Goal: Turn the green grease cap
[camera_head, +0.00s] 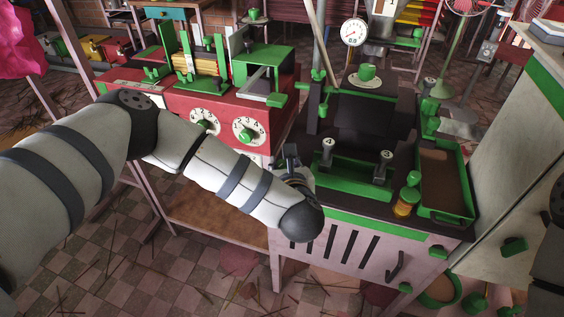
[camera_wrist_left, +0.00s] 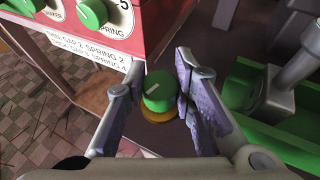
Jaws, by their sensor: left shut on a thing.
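The green grease cap (camera_wrist_left: 158,88) has a pale line on its top and sits on an amber-brown base (camera_wrist_left: 158,114). In the left wrist view it stands between the two fingers of my left gripper (camera_wrist_left: 159,82), which is shut on it. In the head view my left gripper (camera_head: 290,158) is at the left front corner of the dark-topped machine (camera_head: 345,205), and my arm and gripper hide this cap. A similar green cap (camera_head: 413,179) on an amber cup (camera_head: 405,205) stands at the machine's right front. My right gripper is out of view.
A red machine (camera_head: 240,105) with dials and green knobs (camera_head: 247,136) stands close on the left. A green bar with grey-topped levers (camera_head: 326,150) is just right of my left gripper. A green tray (camera_head: 445,185) and a pale cabinet (camera_head: 520,150) are farther right.

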